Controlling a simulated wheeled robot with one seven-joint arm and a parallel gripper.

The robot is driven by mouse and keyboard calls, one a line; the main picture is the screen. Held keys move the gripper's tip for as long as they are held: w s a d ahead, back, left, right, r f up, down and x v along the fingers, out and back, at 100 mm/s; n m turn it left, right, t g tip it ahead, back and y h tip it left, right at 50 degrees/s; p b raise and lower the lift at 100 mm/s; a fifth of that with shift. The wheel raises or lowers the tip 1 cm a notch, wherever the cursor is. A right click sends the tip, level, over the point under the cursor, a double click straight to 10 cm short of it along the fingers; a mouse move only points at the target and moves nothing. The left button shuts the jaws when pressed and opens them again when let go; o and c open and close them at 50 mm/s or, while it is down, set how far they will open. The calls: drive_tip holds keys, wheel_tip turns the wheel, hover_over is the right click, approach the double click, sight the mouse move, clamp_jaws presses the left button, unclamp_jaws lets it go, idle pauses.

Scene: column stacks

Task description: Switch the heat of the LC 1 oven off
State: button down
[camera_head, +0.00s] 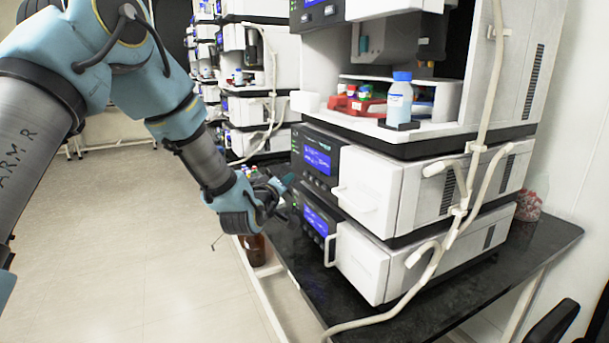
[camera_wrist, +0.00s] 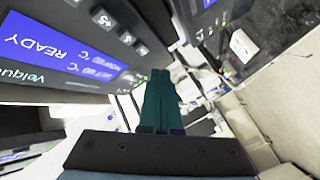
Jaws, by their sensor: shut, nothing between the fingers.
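In the head view, a column stack holds two white units with dark front panels and lit blue screens: an upper unit with its screen (camera_head: 318,159) and a lower unit with its screen (camera_head: 316,219). I cannot read which is the LC 1 oven. My gripper (camera_head: 278,190) is close in front of these panels, at their left. My gripper's green fingers (camera_wrist: 163,82) are shut and empty, just beside this panel; no contact is visible.
A blue-capped bottle (camera_head: 399,98) stands on the tray atop the units. Pale tubing (camera_head: 460,205) runs down the stack's side. The black bench top (camera_head: 400,325) is bare at the front. A brown bottle (camera_head: 254,250) is below my gripper. Open floor lies left.

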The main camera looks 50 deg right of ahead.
drive_tip(key=shift+s+d, duration=0.3)
drive_tip(key=shift+d, duration=0.45)
drive_tip(key=shift+d, duration=0.1)
idle(1.5)
drive_tip(key=shift+s+d+b, duration=0.15)
drive_tip(key=shift+d+b, duration=0.15)
drive_tip(key=shift+b, duration=0.15)
drive_tip(key=shift+s+d, duration=0.15)
drive_tip(key=shift+d, duration=0.25)
idle(0.5)
drive_tip(key=shift+a+b, duration=0.1)
drive_tip(key=shift+b, duration=0.2)
drive_tip(key=shift+w+a+b, duration=0.3)
drive_tip(key=shift+a, duration=0.4)
drive_tip(key=shift+w+a+b, duration=0.2)
drive_tip(key=shift+w+a, duration=0.1)
drive_tip(key=shift+a, duration=0.5)
drive_tip(key=shift+w+a+b, duration=0.25)
drive_tip(key=shift+w+a, duration=0.05)
drive_tip(key=shift+a, duration=0.45)
drive_tip(key=shift+w+a+b, duration=0.2)
drive_tip(key=shift+w+a, duration=0.1)
drive_tip(key=shift+a, duration=0.5)
